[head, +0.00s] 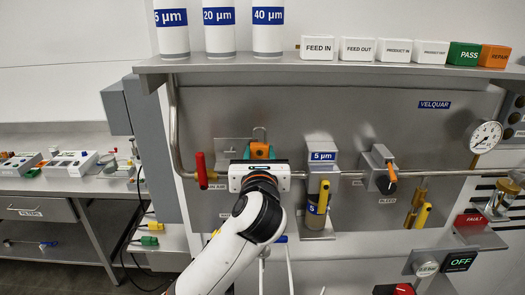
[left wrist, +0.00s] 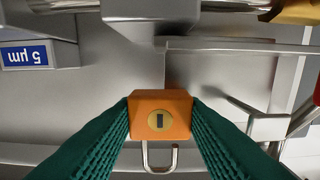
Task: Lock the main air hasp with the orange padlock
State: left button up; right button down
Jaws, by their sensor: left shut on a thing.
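The orange padlock (left wrist: 160,112) is held between the two green fingers of my left gripper (head: 259,156). In the left wrist view its keyhole face is toward the camera. Its metal shackle (left wrist: 160,160) points down in that picture, and one leg seems to end free of the body. In the head view the padlock (head: 259,147) shows above my white gripper body, shackle up, in front of the grey panel. The red main air handle (head: 201,170) is just left of the gripper. The hasp is not clearly made out; whether the shackle touches anything I cannot tell.
A 5 µm filter (head: 319,185) stands close right of my gripper, with a bleed valve (head: 380,170) beyond it. A shelf (head: 330,66) with filters and label blocks runs above. A side bench (head: 70,180) is at the left.

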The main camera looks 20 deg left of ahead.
pick_arm(q)
jog(key=shift+s+a+f+b, duration=0.15)
jog(key=shift+a+f, duration=0.1)
jog(key=shift+f, duration=0.35)
jog(key=shift+s+a+f+b, duration=0.15)
jog(key=shift+a+f, duration=0.1)
jog(key=shift+f, duration=0.3)
pick_arm(e)
jog(key=shift+d+f, duration=0.3)
jog(key=shift+d, duration=0.05)
pick_arm(q)
jog(key=shift+w, duration=0.1)
jog(key=shift+a, duration=0.1)
jog(key=shift+s+a+p, duration=0.25)
jog(key=shift+a+p, duration=0.15)
jog(key=shift+a, duration=0.4)
jog(key=shift+s+a+p, duration=0.25)
jog(key=shift+a+p, duration=0.15)
jog(key=shift+a, duration=0.4)
jog(key=shift+s+a+p, duration=0.25)
jog(key=shift+a+p, duration=0.15)
jog(key=shift+a, duration=0.4)
pick_arm(e)
jog(key=shift+r, duration=1.15)
pick_arm(q)
jog(key=shift+f+p, duration=0.15)
jog(key=shift+p, duration=0.3)
pick_arm(e)
jog(key=shift+r, duration=0.45)
